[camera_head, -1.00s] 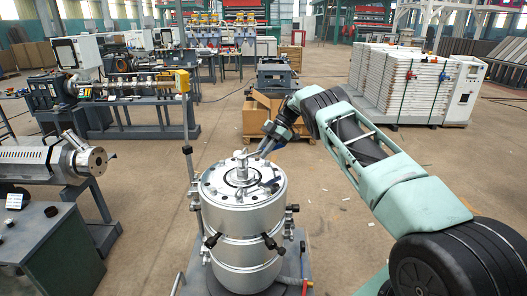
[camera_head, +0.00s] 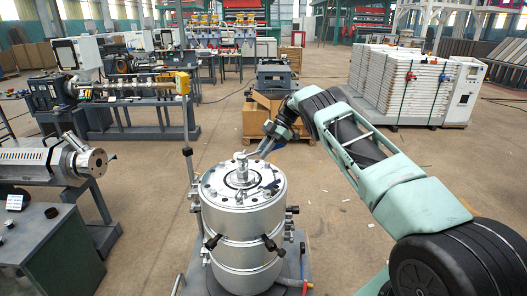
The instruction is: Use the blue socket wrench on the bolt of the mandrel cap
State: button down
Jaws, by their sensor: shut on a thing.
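The silver mandrel cap (camera_head: 215,187) forms the round top of the upright cylindrical die head, with a ring of bolt holes and a raised stub (camera_head: 241,164) at its centre. My gripper (camera_head: 264,153) comes in from the upper right and hangs just behind and right of this stub. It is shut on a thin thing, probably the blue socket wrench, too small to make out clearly. A small dark blue-grey shape (camera_head: 271,187) shows at the right of the cap's top; I cannot tell whether it is part of the wrench. The particular bolt cannot be made out.
The die head (camera_head: 240,225) has dark clamps and fittings around its side. A thin upright post (camera_head: 188,130) stands at its left. A dark machine table (camera_head: 45,235) is at the left edge, and a cardboard box (camera_head: 258,115) is behind. Open floor lies to the right.

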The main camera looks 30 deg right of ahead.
jog(key=shift+r, duration=0.15)
jog(key=shift+r, duration=0.4)
jog(key=shift+p, duration=0.3)
dwell(0.3)
